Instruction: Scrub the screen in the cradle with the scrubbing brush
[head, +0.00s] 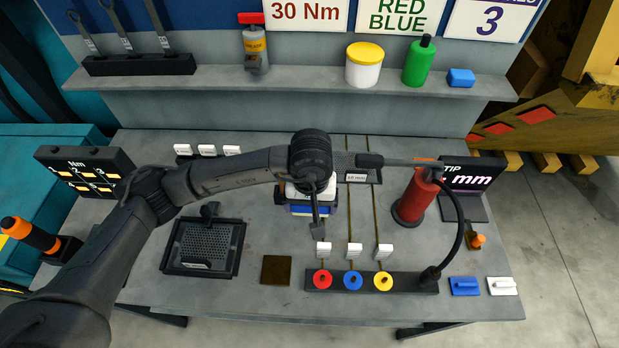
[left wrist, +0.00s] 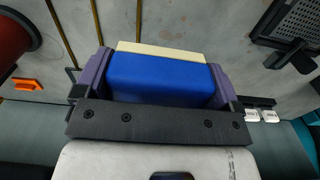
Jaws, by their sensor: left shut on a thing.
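My left gripper (head: 308,205) is shut on a blue block with a cream layer, which looks like the scrubbing brush (head: 297,210). In the left wrist view the brush (left wrist: 160,80) sits between the two purple fingers (left wrist: 160,85), with its cream edge on the far side. The gripper is over the middle of the bench, right of the screen. A grey mesh screen (head: 205,243) lies in a black cradle (head: 172,262) at the left of the bench. Part of it shows at the upper right of the left wrist view (left wrist: 300,25). My right gripper is not in view.
A brown square pad (head: 276,269) lies right of the cradle. A black block with red, blue and yellow rings (head: 353,281) is at the front. A red cylinder (head: 416,197) stands at the right, beside a black hose. Another mesh panel (head: 369,161) is at the back.

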